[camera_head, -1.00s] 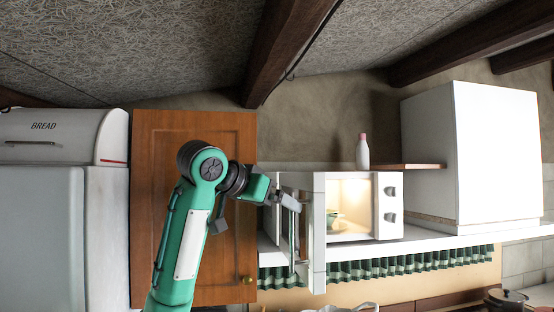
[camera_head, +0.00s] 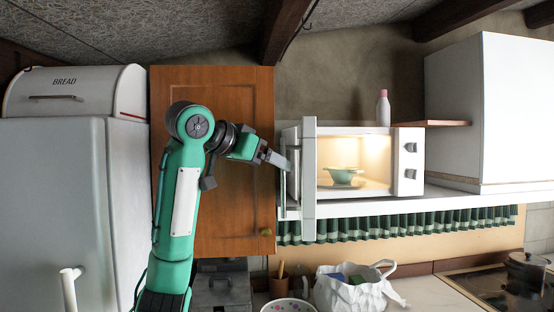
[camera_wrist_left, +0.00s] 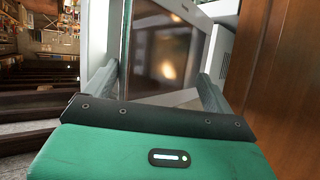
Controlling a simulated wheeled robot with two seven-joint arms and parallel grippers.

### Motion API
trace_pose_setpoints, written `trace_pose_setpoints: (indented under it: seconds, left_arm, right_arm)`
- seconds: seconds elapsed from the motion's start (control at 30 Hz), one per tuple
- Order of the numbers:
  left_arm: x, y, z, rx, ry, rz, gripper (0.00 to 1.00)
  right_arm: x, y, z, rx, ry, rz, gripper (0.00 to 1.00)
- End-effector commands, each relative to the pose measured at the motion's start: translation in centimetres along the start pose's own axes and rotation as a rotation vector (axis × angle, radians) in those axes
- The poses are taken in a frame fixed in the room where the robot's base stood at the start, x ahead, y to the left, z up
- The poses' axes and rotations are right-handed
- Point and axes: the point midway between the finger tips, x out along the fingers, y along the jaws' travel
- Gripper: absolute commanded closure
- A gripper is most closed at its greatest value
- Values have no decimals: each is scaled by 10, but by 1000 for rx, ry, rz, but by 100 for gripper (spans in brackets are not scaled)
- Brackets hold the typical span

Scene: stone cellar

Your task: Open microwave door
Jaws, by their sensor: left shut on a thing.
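The white microwave (camera_head: 408,161) stands on a shelf, its lit inside showing a green bowl (camera_head: 343,175). Its door (camera_head: 309,190) is swung open and appears nearly edge-on, at the left of the opening. My left gripper (camera_head: 279,161) is at the door's outer, handle side, shut on the door; the exact grip point is unclear. In the left wrist view, the dark door glass (camera_wrist_left: 160,50) shows between the two grey fingers. My right gripper is not in view.
A wooden cabinet door (camera_head: 240,110) is behind my left arm, beside the fridge (camera_head: 55,200) with a bread box (camera_head: 75,92). A bottle (camera_head: 383,108) stands on the microwave. Below are a white bag (camera_head: 350,295) and a pot (camera_head: 526,275).

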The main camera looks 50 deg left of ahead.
Motion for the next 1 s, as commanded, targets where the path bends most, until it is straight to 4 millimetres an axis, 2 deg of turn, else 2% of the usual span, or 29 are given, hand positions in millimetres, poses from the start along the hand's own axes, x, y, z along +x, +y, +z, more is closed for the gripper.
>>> trace_pose_setpoints:
  seconds: [0.03,0.13,0.5,0.53,0.6,0.73,1.0]
  left_arm:
    - [-2,-9,8,-7,-10,-17,28]
    - [-5,-14,12,-7,-10,-17,18]
    - [-18,-31,28,-8,-7,-17,18]
    - [-19,-32,29,-8,-7,-16,24]
    - [-21,-35,32,-8,-6,-15,68]
    - [-24,-39,37,-5,-5,-12,68]
    - [-32,-49,48,-2,-3,-8,68]
  right_arm:
    - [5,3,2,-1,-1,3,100]
    - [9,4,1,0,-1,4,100]
    - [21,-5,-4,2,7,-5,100]
    - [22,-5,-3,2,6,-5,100]
    - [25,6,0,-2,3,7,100]
    - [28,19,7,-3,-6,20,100]
    - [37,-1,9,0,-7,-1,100]
